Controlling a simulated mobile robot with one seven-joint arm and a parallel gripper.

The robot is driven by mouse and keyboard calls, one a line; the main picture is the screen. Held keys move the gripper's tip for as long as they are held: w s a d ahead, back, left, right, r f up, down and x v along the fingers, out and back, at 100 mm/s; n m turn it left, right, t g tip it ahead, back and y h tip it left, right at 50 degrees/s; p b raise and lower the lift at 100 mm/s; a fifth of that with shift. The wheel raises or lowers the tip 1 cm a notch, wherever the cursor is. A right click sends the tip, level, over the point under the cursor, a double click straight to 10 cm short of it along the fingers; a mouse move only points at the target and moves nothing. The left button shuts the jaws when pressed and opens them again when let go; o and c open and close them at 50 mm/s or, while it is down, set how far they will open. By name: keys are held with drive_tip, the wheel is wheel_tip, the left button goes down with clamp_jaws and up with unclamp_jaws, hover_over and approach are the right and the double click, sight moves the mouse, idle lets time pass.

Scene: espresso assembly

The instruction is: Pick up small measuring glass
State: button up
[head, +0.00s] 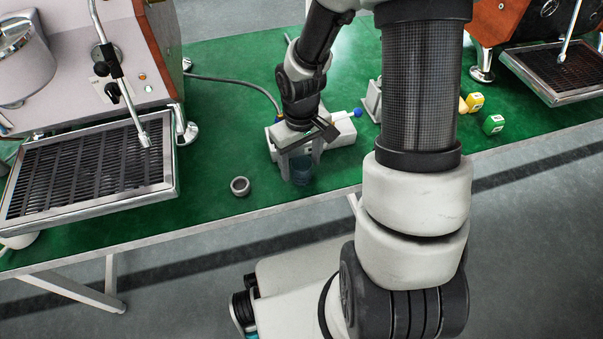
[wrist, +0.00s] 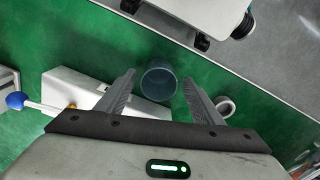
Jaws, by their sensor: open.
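The small measuring glass (wrist: 159,82) is a dark bluish, see-through round cup. In the wrist view it lies just beyond my gripper (wrist: 160,98), between the lines of its two open fingers. In the head view the glass (head: 302,174) shows under my gripper (head: 302,160), near the front edge of the green table. The fingers stand on both sides of it with gaps. I cannot tell their exact height relative to the glass.
A small grey ring-like cup (head: 240,186) stands left of the glass; it also shows in the wrist view (wrist: 225,106). A white device with a blue-tipped lever (head: 343,130) is behind. An espresso machine's drip tray (head: 90,170) is at left.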

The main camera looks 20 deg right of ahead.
wheel_tip(320, 180, down, 3)
drive_tip(key=shift+d+b, duration=0.1)
drive_tip(key=shift+b, duration=0.25)
drive_tip(key=shift+r, duration=0.1)
drive_tip(key=shift+c, duration=0.2)
drive_tip(key=c, duration=1.1)
drive_tip(key=shift+r, duration=0.1)
